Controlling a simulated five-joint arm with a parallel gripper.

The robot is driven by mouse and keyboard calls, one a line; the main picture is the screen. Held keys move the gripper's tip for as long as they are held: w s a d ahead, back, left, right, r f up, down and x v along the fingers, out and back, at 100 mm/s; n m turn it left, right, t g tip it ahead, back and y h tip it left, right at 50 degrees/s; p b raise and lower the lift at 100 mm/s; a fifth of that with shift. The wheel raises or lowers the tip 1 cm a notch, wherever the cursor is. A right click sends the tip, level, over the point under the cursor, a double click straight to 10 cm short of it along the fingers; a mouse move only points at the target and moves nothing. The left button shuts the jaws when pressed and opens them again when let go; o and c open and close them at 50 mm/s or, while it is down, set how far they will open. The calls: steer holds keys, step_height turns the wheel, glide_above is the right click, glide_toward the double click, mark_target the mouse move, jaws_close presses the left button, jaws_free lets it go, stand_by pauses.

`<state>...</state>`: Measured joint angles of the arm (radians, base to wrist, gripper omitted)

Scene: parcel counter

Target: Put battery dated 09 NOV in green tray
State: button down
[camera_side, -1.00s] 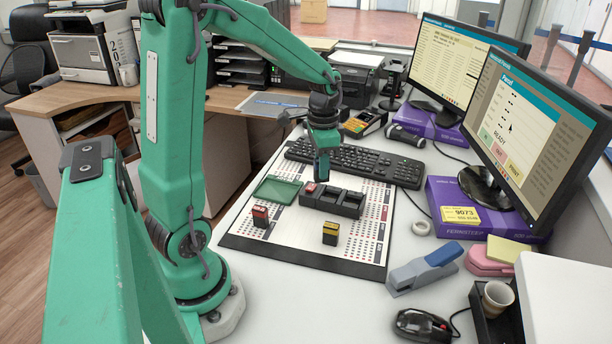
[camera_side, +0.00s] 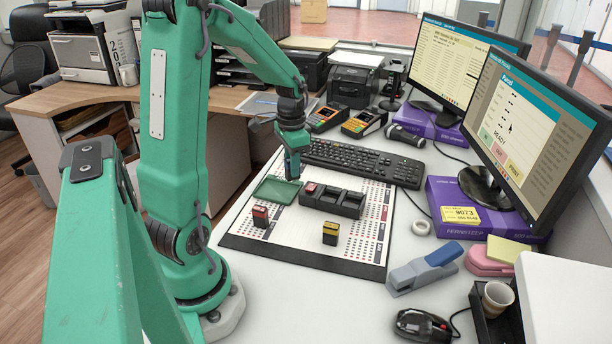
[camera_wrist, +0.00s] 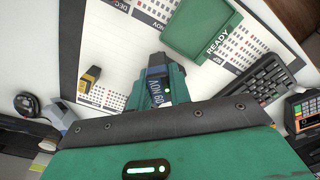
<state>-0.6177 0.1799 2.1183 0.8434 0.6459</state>
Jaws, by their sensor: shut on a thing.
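In the wrist view my gripper (camera_wrist: 167,85) is shut on a battery (camera_wrist: 164,92) with a label that reads 09 NOV, seen upside down. The green tray (camera_wrist: 178,45) lies just beyond it, with READY on its rim. In the side view my gripper (camera_side: 293,172) hangs above the mat at the right edge of the green tray (camera_side: 268,190). The held battery cannot be made out there. The tray looks empty. A red-topped battery (camera_side: 260,216) and a yellow-topped battery (camera_side: 330,233) stand on the mat.
A black holder (camera_side: 345,203) stands right of the tray, with a red-topped battery (camera_side: 311,188) in its left slot and other slots empty. A keyboard (camera_side: 365,161) lies behind.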

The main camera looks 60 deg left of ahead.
steer(key=a+f, duration=0.1)
steer(key=a, duration=0.1)
steer(key=s+a+f, duration=0.1)
steer(key=a+f, duration=0.1)
steer(key=a, duration=0.1)
steer(key=s+a+f, duration=0.1)
steer(key=a, duration=0.1)
steer(key=shift+a+f, duration=0.15)
steer(key=shift+f, duration=2.1)
steer(key=shift+f, duration=0.15)
steer(key=c, duration=1.3)
jaws_free()
step_height(320, 180, up, 12)
steer(key=shift+r, duration=0.2)
